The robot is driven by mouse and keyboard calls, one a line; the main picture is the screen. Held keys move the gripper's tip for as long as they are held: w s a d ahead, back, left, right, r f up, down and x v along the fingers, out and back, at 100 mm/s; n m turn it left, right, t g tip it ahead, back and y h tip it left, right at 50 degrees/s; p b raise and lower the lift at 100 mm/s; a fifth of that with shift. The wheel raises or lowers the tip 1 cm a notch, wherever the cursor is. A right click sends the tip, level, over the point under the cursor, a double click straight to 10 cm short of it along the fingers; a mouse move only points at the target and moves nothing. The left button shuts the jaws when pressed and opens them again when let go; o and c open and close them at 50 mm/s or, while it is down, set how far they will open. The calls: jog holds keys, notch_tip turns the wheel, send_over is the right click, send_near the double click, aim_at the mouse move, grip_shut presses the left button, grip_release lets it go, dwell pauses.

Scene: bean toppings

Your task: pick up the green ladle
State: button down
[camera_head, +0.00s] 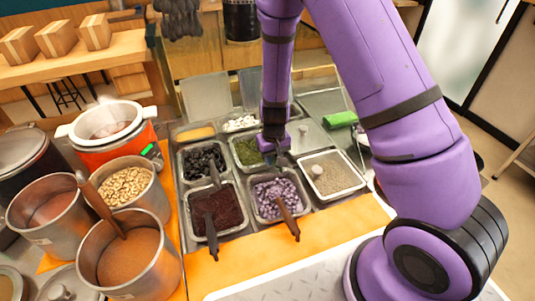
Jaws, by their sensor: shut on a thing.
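My gripper (272,146) is at the right side of the metal tray of green topping (246,152), pointing down. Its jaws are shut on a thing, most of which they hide. By its place at the green tray this looks like the green ladle, but its colour and bowl cannot be made out. I cannot tell whether it is lifted clear of the topping.
Ladles stand in the black topping (203,160), dark red bean (216,209) and purple bean (279,195) trays. Pots, one with a brown ladle (101,206), crowd the left, by an orange cooker (112,150). A green roll-like thing (340,119) lies behind. The orange front strip (330,233) is mostly clear.

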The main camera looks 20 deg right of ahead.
notch_tip(320, 180, up, 10)
dwell(0.6)
jog(key=shift+s, duration=0.1)
dwell(0.3)
jog(key=shift+g, duration=0.9)
jog(key=f, duration=0.2)
jog(key=s+a+f, duration=0.1)
jog(key=f, duration=0.2)
jog(key=s+a+f, duration=0.1)
jog(key=f, duration=0.1)
jog(key=shift+s+a+f, duration=0.1)
jog(key=shift+a+f, duration=0.15)
jog(key=shift+w+f+t, duration=0.35)
jog(key=shift+f+t, duration=0.05)
jog(key=shift+f, duration=0.25)
jog(key=shift+w+f+t, duration=0.3)
jog(key=shift+w+f, duration=0.05)
jog(key=shift+w, duration=0.2)
jog(key=shift+w+f+t, duration=0.3)
jog(key=shift+w, duration=0.25)
jog(key=shift+r, duration=0.15)
